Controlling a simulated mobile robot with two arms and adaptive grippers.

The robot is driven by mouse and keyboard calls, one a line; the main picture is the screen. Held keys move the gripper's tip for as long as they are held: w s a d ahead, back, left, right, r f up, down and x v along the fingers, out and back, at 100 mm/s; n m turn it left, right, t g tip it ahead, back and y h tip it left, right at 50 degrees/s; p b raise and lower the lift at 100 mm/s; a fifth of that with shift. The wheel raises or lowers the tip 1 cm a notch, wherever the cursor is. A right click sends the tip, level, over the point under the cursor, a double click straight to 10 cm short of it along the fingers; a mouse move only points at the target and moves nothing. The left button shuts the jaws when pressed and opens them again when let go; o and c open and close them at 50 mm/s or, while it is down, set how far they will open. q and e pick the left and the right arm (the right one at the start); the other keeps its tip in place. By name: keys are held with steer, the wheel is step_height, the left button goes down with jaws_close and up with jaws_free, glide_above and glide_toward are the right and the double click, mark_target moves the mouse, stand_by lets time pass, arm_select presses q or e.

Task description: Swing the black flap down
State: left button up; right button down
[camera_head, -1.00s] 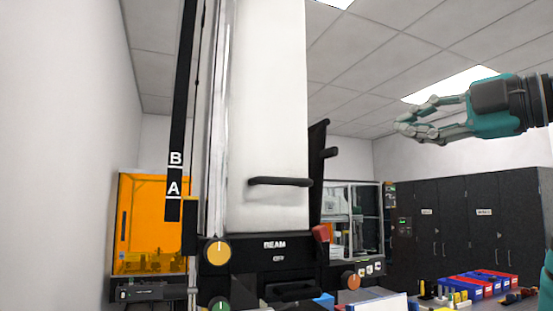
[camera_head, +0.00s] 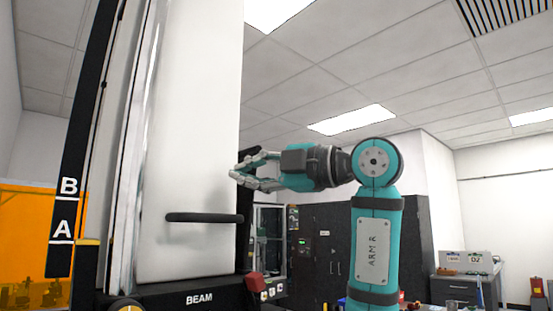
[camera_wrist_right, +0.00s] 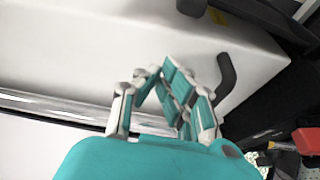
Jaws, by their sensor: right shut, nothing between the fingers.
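The tall white instrument column (camera_head: 190,120) stands at left with a black bar handle (camera_head: 200,217) across its lower front. A black upright panel (camera_head: 243,235), which looks like the flap, shows as a narrow strip along the column's right edge, partly hidden by my gripper. My right gripper (camera_head: 236,176) is shut and empty. It points left, at the column's right edge and above the bar handle. In the right wrist view, the fingers (camera_wrist_right: 165,72) appear over the white column, with the bar handle (camera_wrist_right: 226,80) to their right. Contact cannot be told. My left gripper is out of view.
The black base marked BEAM (camera_head: 200,298) carries a red knob (camera_head: 256,283). An orange enclosure (camera_head: 30,240) is at far left. Dark cabinets (camera_head: 325,250) stand behind my right arm. A grey cabinet (camera_head: 465,288) is at right. Open air lies right of my arm.

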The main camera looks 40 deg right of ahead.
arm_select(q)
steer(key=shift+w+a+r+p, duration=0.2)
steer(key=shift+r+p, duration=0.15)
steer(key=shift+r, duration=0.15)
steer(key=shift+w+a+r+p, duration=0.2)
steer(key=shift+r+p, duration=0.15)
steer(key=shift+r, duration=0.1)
arm_select(e)
steer(key=d, duration=0.2)
steer(key=w+d, duration=0.1)
steer(key=shift+d+f, duration=0.2)
steer(key=shift+d, duration=0.15)
